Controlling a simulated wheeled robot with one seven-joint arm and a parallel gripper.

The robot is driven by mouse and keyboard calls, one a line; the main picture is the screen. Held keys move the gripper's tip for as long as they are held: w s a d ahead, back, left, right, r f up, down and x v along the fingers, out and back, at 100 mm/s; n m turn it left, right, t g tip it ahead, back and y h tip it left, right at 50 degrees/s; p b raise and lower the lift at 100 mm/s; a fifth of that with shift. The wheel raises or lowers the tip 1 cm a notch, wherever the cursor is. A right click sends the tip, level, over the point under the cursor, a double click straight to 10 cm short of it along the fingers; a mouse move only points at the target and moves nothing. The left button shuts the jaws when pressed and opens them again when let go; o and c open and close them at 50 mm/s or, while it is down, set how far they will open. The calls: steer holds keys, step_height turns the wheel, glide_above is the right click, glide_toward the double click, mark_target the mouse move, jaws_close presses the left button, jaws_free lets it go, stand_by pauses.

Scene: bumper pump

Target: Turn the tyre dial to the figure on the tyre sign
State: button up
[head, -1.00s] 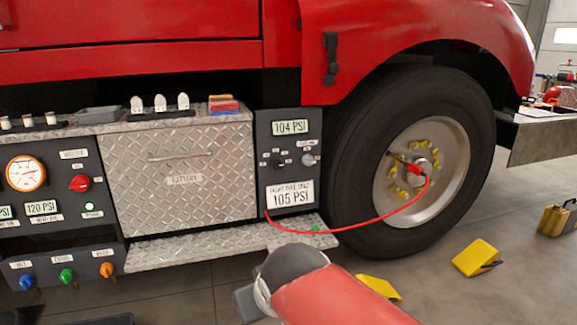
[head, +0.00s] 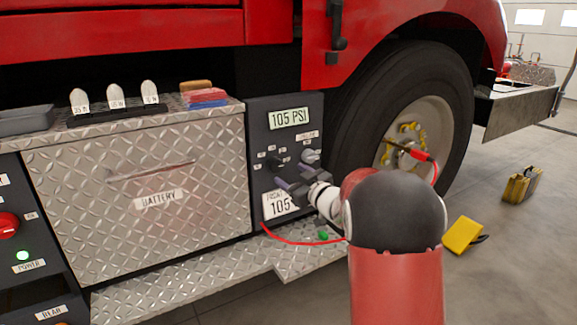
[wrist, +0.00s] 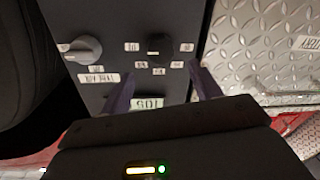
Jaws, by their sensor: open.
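The dark dial panel (head: 258,112) stands beside the tyre. The tyre sign (head: 278,205) low on the panel shows 105, partly hidden by my gripper. A black dial (head: 276,160) ringed by small labels and a grey knob (head: 311,156) sit under the display; the labels are too small to read. My gripper (head: 288,176) is open just in front of the panel. In the wrist view its fingers (wrist: 160,88) point toward the black dial (wrist: 160,46), which lies between their lines; contact cannot be told.
The diamond-plate battery box (head: 85,180) is left of the panel, with a step (head: 190,283) below. A red hose (head: 300,242) runs from the panel to the wheel (head: 415,150). A yellow chock (head: 463,235) lies on the floor at right.

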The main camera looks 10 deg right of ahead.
mark_target(276, 166)
steer(key=x, duration=0.7)
steer(key=shift+s, duration=0.1)
steer(key=c, duration=1)
steer(key=shift+f+n+b, duration=0.1)
steer(key=shift+n+b, duration=0.7)
steer(key=shift+n, duration=0.2)
steer(key=n+b, duration=0.2)
steer(key=n, duration=0.1)
steer(key=shift+a+b, duration=0.15)
steer(key=shift+b, duration=0.2)
steer(key=shift+n+h+b, duration=0.3)
steer(key=shift+n+b, duration=0.85)
steer(key=shift+n, duration=0.65)
